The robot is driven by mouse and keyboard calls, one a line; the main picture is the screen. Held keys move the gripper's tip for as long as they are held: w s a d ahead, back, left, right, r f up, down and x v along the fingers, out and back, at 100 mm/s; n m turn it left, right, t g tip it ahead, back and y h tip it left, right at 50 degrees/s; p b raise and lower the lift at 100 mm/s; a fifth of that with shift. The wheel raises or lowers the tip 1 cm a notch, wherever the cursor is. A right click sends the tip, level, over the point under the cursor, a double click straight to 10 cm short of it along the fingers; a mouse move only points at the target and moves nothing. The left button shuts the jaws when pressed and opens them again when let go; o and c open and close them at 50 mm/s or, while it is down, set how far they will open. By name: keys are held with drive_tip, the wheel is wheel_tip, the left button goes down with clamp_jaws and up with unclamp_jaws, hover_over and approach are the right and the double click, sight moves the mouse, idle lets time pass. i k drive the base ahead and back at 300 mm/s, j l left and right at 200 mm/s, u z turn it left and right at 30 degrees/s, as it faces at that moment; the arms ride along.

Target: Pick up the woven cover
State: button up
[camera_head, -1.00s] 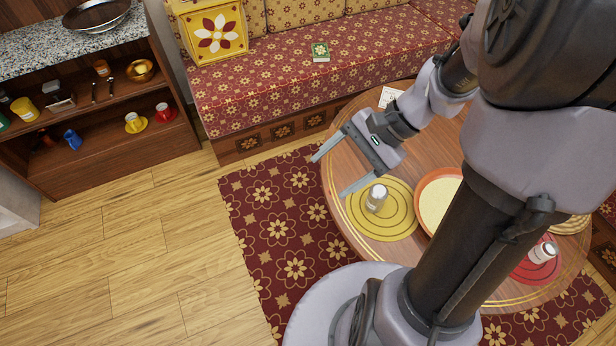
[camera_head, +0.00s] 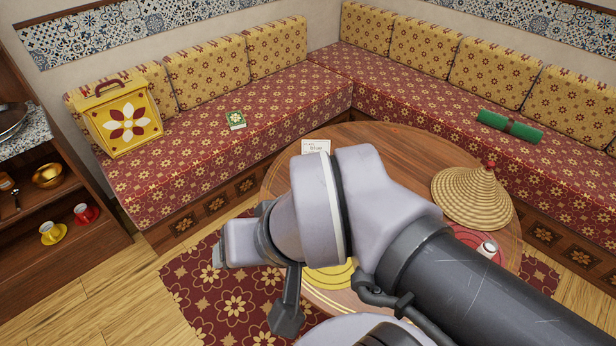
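The woven cover (camera_head: 472,198) is a tan, cone-shaped lid with a dark red knob at its tip. It sits upright on the right part of the round wooden table (camera_head: 375,135), and its whole outline is clear. My gripper (camera_head: 240,245) is at the left of the table, well away from the cover. My own arm links stand in front of it, and its fingers do not show clearly enough to tell whether they are apart. I see nothing held in it.
A yellow mat (camera_head: 328,276) and a small white-topped shaker (camera_head: 487,249) are on the table. A small card (camera_head: 316,147) stands at its back edge. A patterned corner sofa (camera_head: 290,95) wraps behind the table. A shelf (camera_head: 60,200) stands at the left.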

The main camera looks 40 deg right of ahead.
sight(474, 199)
drive_tip(key=z, duration=1.9)
drive_tip(key=l+z, duration=1.3)
drive_tip(key=z, duration=0.15)
drive_tip(key=i+l+z, duration=0.2)
drive_tip(key=l+z, duration=0.25)
drive_tip(key=i+u, duration=0.35)
drive_tip(key=i, duration=0.2)
drive_tip(key=i+u, duration=0.35)
drive_tip(key=i, duration=0.15)
drive_tip(key=i+l+u, duration=0.35)
drive_tip(key=i, duration=0.15)
drive_tip(key=i+j+u, duration=0.2)
drive_tip(key=u, duration=0.3)
drive_tip(key=i+j+u, duration=0.1)
drive_tip(key=i+u, duration=0.55)
drive_tip(key=u, duration=0.3)
drive_tip(key=i+l+u, duration=0.1)
drive_tip(key=i+u, duration=0.2)
drive_tip(key=u, duration=0.15)
drive_tip(key=i+l+u, duration=0.25)
drive_tip(key=u, duration=0.25)
drive_tip(key=i+u, duration=0.1)
drive_tip(key=i+j, duration=0.05)
